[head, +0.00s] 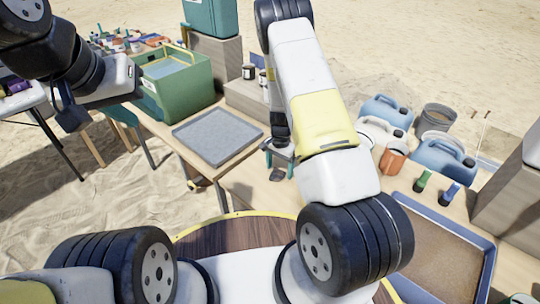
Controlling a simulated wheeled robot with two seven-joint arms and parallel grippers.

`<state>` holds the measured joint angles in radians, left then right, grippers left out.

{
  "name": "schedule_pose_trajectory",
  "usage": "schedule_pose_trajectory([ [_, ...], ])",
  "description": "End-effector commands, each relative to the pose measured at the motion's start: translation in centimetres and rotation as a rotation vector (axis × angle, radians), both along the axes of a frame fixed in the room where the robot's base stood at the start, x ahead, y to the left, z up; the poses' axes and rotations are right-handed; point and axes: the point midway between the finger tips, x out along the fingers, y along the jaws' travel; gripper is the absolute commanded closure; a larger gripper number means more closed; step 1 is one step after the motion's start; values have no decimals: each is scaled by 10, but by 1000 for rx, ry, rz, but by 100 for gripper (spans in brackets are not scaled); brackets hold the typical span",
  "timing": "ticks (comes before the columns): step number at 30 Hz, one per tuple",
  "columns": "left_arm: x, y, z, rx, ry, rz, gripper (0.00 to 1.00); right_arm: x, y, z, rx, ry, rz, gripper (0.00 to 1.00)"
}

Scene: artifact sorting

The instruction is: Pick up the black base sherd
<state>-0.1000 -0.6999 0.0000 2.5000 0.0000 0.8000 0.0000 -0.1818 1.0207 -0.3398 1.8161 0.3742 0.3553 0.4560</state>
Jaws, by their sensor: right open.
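A small dark piece (277,174), which looks like the black base sherd, lies on the wooden table just below my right gripper. My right gripper (279,160) points down over it with its fingers apart. From this view I cannot tell whether the fingers are level with the piece or above it. My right arm hides part of the table behind it. The dark end of my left arm, with my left gripper (72,118), is at the upper left, far from the piece. Its fingers are not clear.
A grey tray (216,134) lies left of the dark piece, with a green bin (180,90) behind it. Blue jerrycans (443,160), an orange pot (393,161) and a blue-framed sand tray (440,245) stand right of my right arm. Bare tabletop (245,190) surrounds the piece.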

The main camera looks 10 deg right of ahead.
Motion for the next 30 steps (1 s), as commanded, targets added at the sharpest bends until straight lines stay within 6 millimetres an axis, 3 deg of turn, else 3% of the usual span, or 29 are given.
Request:
schedule_pose_trajectory([
  [9, 0, 0, 0, 0, 0, 0, 64, 0, 0, -6, 0, -1, 0, 25],
  [19, 0, 0, 0, 0, 0, 0, 64, 0, 0, -5, 0, -1, 1, 88],
  [26, 0, 0, 0, 0, 0, 0, 64, 1, 1, -4, 1, -2, 1, 89],
  [30, 0, 0, 0, 0, 0, 0, 64, 2, 1, 11, 1, -5, 2, 89],
])
